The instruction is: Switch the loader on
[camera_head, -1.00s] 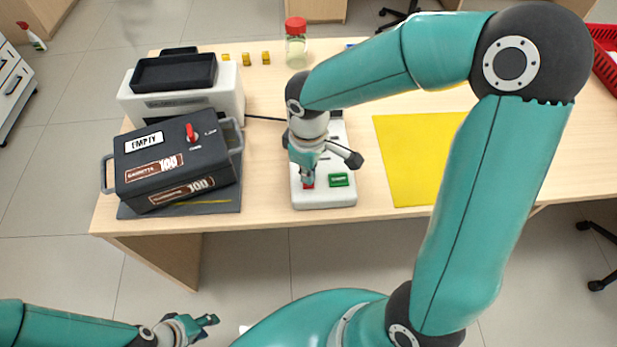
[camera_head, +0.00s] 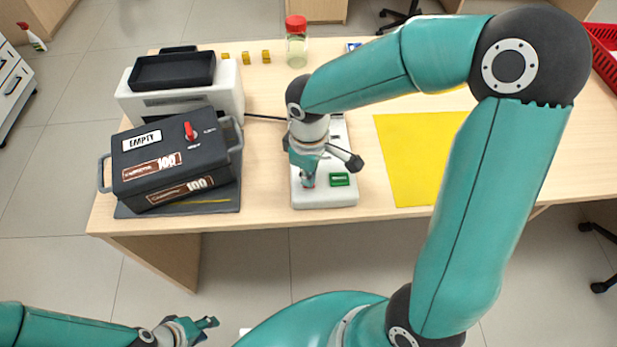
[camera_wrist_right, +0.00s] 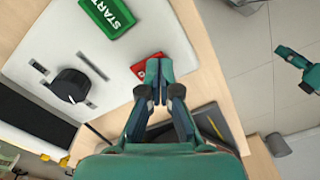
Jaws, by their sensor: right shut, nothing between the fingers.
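A white control panel (camera_head: 325,198) lies on the table and carries a green START button (camera_head: 340,180). In the right wrist view the START button (camera_wrist_right: 106,14), a red button (camera_wrist_right: 138,69) and a black knob (camera_wrist_right: 70,86) show on it. My right gripper (camera_head: 308,183) is shut and empty, pointing down over the red button; its fingertips (camera_wrist_right: 157,66) partly cover that button, and I cannot tell whether they touch it. A black case (camera_head: 172,165) with an EMPTY label and a red switch (camera_head: 190,131) is at the left. My left gripper (camera_head: 207,323) is off the table's front edge, its fingers apart.
A white machine with a black tray (camera_head: 172,72) stands behind the case. Yellow blocks (camera_head: 246,57) and a red-lidded jar (camera_head: 296,45) are at the back. A yellow mat (camera_head: 412,150) lies right of the panel. A red crate (camera_head: 603,50) is at far right.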

